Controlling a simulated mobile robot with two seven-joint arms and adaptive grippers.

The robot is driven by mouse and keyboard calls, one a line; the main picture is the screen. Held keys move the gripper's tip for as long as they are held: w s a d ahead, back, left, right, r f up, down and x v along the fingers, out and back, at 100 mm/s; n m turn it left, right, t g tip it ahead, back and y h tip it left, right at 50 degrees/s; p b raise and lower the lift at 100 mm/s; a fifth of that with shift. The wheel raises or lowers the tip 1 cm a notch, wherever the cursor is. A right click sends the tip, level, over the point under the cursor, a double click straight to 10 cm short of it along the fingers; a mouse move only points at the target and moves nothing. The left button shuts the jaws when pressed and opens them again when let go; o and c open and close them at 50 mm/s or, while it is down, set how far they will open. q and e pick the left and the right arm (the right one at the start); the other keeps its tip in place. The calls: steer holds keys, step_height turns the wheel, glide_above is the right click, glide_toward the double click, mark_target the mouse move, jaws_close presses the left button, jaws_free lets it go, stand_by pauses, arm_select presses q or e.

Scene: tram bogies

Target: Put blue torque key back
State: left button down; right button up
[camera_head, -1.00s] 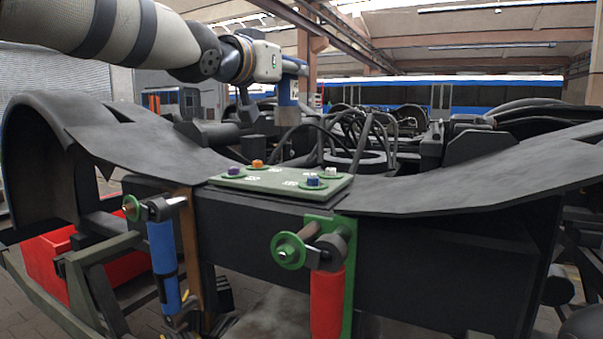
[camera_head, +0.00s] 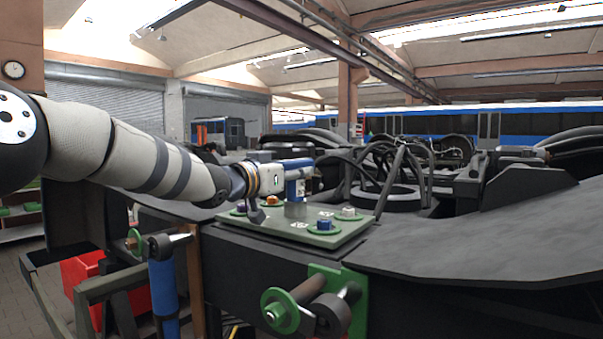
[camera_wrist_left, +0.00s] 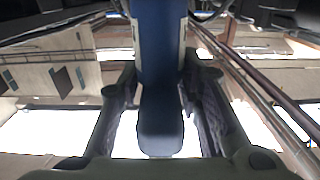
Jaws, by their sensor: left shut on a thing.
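The blue torque key (camera_head: 295,190), a blue body with a grey lower end, is upright in my left gripper (camera_head: 280,179) in the head view. In the left wrist view the blue key (camera_wrist_left: 160,50) fills the space between the dark fingers of my left gripper (camera_wrist_left: 160,100), which is shut on it. The key's grey end is over the green plate (camera_head: 285,230); I cannot tell whether it touches. The plate carries a blue bolt head (camera_head: 324,226), a white one (camera_head: 348,213), an orange one (camera_head: 272,200) and a purple one (camera_head: 240,208). My right gripper is not in view.
The dark bogie frame (camera_head: 460,230) spreads around the plate, with cables and hoses (camera_head: 390,165) behind. A green bracket (camera_head: 350,290) with a protruding pin is in front. A red crate (camera_head: 80,270) stands low at the left. A blue tram (camera_head: 540,125) is far behind.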

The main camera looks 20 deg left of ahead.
arm_select(q)
steer(key=shift+s+d+r, duration=0.3)
steer(key=shift+s+r, duration=0.05)
steer(key=shift+r, duration=0.05)
steer(key=shift+w+a+f, duration=0.3)
steer(key=shift+w+a, duration=0.05)
steer(key=shift+a, duration=0.2)
steer(key=c, duration=1.2)
jaws_free()
steer(key=shift+o, duration=0.2)
steer(key=shift+s+d, duration=0.1)
steer(key=shift+d, duration=0.1)
steer(key=shift+a, duration=0.1)
steer(key=v, duration=1.1)
steer(key=shift+s, duration=0.4)
steer(key=shift+a, duration=0.1)
